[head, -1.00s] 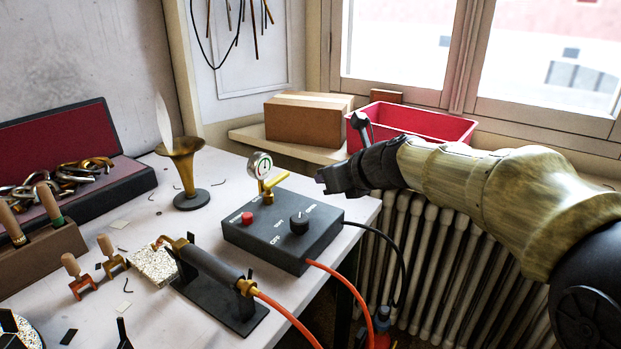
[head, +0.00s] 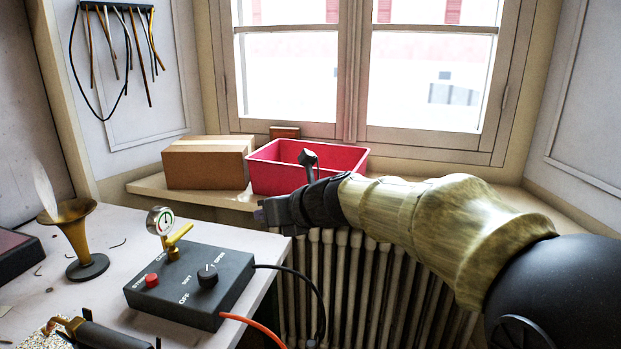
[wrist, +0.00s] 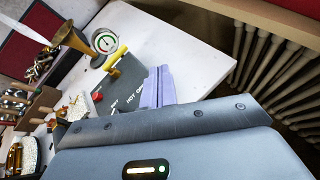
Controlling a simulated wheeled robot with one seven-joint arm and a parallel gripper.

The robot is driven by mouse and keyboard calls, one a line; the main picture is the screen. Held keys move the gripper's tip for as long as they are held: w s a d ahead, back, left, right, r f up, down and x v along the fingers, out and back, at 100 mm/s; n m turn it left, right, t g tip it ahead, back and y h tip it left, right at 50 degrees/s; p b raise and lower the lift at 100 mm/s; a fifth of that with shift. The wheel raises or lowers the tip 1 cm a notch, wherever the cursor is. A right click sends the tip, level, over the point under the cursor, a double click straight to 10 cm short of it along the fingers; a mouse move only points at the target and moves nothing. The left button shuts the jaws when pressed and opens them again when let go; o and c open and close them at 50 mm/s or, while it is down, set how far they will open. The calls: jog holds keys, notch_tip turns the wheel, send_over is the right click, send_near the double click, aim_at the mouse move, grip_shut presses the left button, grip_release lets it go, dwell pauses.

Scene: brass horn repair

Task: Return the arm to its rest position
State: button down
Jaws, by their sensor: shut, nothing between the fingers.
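My gripper (head: 262,213) is at the end of my arm, in front of the radiator and just right of the workbench in the head view. It points left, and its fingers are shut with nothing between them. In the wrist view the closed lilac fingertips (wrist: 158,88) show in front of the dark control box. My arm reaches in from the right edge of the head view, roughly level, below the red bin. The gripper looks clear of the bench and the control box.
A control box (head: 190,285) with gauge and knob stands at the bench's right edge. A brass horn (head: 70,232) stands left of it. A red bin (head: 270,178) and a cardboard box (head: 207,163) sit on the windowsill. A radiator (head: 345,285) lies below.

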jog(key=w+d+f+m+t+h, duration=0.15)
jog(key=d+f+m+h, duration=0.35)
jog(key=d+m, duration=0.55)
jog(key=s+d+f+m+t+h, duration=0.1)
jog(key=d+f+m+t+h, duration=0.1)
jog(key=d+f+m, duration=0.85)
jog(key=s+d+f+m+g+h, duration=0.1)
jog(key=s+d+f+m+g, duration=0.25)
jog(key=s+m, duration=0.35)
jog(key=s+d+f+m+g+h, duration=0.1)
jog(key=s+d+f+m+g, duration=0.1)
jog(key=s+f+m, duration=0.35)
jog(key=s+d+f+m+g+h, duration=0.1)
jog(key=s+d+f+m+g, duration=0.15)
jog(key=s+m, duration=0.65)
notch_tip(320, 180, up, 34)
jog(key=w+m+p, duration=0.1)
jog(key=w+p, duration=0.1)
jog(key=p, duration=3.2)
jog(key=shift+w+a+r, duration=0.2)
jog(key=shift+w, duration=0.15)
